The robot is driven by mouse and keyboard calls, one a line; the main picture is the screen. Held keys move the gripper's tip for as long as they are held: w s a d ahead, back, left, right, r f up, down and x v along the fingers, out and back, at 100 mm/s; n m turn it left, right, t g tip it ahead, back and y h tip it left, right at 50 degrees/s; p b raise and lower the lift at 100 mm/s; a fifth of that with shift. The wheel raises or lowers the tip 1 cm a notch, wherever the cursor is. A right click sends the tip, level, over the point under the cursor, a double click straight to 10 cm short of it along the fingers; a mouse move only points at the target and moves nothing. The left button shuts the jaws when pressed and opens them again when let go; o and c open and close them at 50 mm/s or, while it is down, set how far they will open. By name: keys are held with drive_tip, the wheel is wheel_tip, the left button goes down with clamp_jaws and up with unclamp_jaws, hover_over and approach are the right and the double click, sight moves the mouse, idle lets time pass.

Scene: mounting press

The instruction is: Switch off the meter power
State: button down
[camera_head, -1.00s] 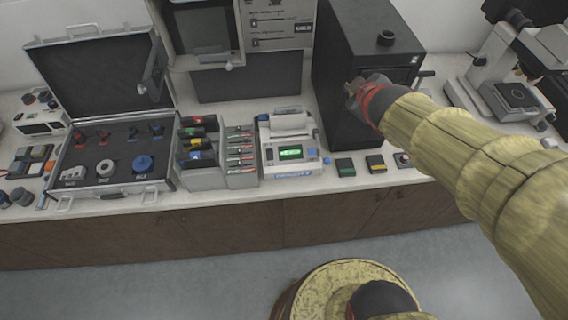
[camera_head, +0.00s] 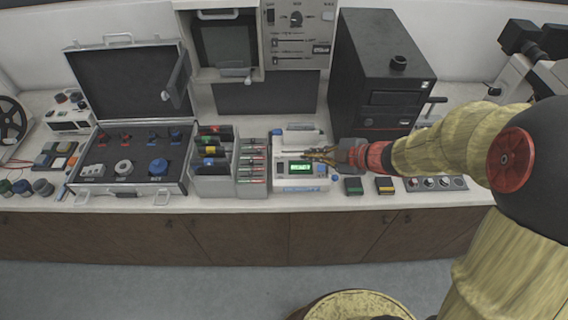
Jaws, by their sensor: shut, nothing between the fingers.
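A white meter-like device (camera_head: 289,183) stands on the counter, with a lit green display (camera_head: 300,168) and a paper-coloured piece at its back. I cannot make out a power switch on it at this size. My gripper (camera_head: 309,156) reaches in from the right, its fingers pointing left over the device, just behind the display. The fingers are shut and empty. Whether they touch the device cannot be told. The gripper and wrist hide part of the device's right side.
A black cabinet (camera_head: 375,85) stands behind my wrist. Left of the device are a card rack (camera_head: 213,185) and an open case (camera_head: 130,95). Small green (camera_head: 354,186) and yellow-topped (camera_head: 385,185) blocks and a knob panel (camera_head: 436,184) lie to the right. A microscope stands far right.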

drive_tip(key=shift+s+a+f+n+g+y, duration=0.2)
drive_tip(key=shift+s+a+f+g+y, duration=0.1)
drive_tip(key=shift+s, duration=0.2)
drive_tip(key=shift+s+a+f+n+g+y, duration=0.2)
drive_tip(key=shift+s+a+f, duration=0.1)
drive_tip(key=shift+s, duration=0.2)
drive_tip(key=shift+a+f, duration=0.1)
drive_tip(key=b, duration=0.4)
hover_over(283, 171)
drive_tip(key=s, duration=0.3)
drive_tip(key=f, duration=0.5)
drive_tip(key=shift+w+f, duration=0.2)
drive_tip(key=shift+f, duration=0.2)
drive_tip(key=shift+w+f, duration=0.75)
drive_tip(key=shift+f, duration=0.2)
drive_tip(key=shift+w+f+b, duration=0.45)
drive_tip(key=shift+w+f, duration=0.05)
drive_tip(key=shift+w, duration=0.1)
